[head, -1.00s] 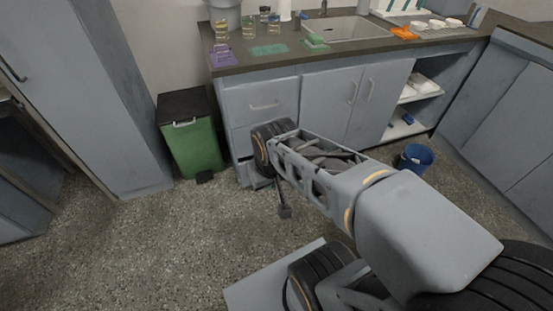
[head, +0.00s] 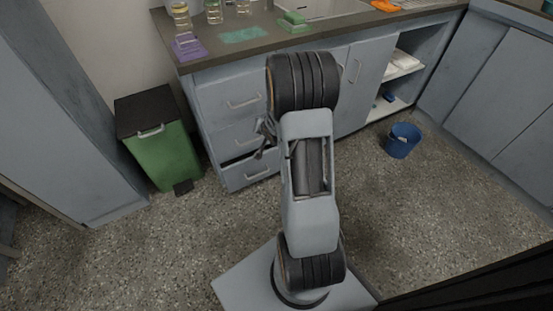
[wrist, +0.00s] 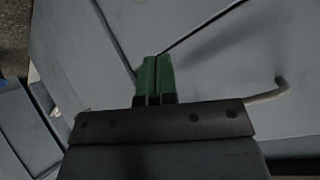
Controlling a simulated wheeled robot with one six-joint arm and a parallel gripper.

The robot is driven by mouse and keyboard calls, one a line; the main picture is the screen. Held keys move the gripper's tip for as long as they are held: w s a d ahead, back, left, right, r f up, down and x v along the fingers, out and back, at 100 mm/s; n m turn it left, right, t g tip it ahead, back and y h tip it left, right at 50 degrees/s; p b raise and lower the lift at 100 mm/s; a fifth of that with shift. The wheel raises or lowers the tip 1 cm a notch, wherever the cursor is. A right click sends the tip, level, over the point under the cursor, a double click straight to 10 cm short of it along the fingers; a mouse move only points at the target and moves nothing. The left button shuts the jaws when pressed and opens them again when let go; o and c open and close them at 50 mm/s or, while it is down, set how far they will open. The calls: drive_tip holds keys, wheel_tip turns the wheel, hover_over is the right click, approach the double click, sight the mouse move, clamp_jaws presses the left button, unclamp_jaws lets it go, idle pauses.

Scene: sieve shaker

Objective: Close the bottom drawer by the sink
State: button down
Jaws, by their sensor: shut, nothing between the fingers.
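The bottom drawer (head: 237,180) is in the cabinet below the sink counter, at its left end in the head view. It stands partly open, with a dark gap above its front and a bar handle (head: 257,175) on it. My gripper (head: 260,153) is just above the drawer front, partly hidden behind my arm. In the wrist view its green fingertips (wrist: 155,75) are together and empty, close to grey cabinet panels. A bar handle (wrist: 268,93) shows right of the fingers. Whether the fingertips touch a panel I cannot tell.
A green bin (head: 163,155) with a black lid stands left of the cabinet. A blue bucket (head: 402,141) stands on the floor to the right. The drawers above (head: 225,98) look shut. The speckled floor before the drawer is clear.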

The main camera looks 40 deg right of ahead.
drive_tip(key=s+d+f+m+t+b, duration=0.1)
drive_tip(key=d+f+m+t, duration=0.15)
drive_tip(key=f, duration=0.55)
drive_tip(key=s+d+f+m+t+b, duration=0.1)
drive_tip(key=d+f+m, duration=0.1)
drive_tip(key=d+f, duration=0.35)
drive_tip(key=m+t+b, duration=0.3)
drive_tip(key=m+t, duration=0.2)
drive_tip(key=m, duration=0.1)
approach(274, 151)
drive_tip(key=shift+m, duration=0.25)
drive_tip(key=w+b, duration=0.2)
drive_tip(key=w, duration=0.1)
drive_tip(key=w+d+b, duration=0.1)
drive_tip(key=w+b, duration=0.1)
drive_tip(key=w, duration=0.1)
drive_tip(key=shift+f, duration=0.25)
drive_tip(key=shift+w+d+r+b, duration=0.2)
drive_tip(key=shift+w+b, duration=0.25)
drive_tip(key=shift+w, duration=0.25)
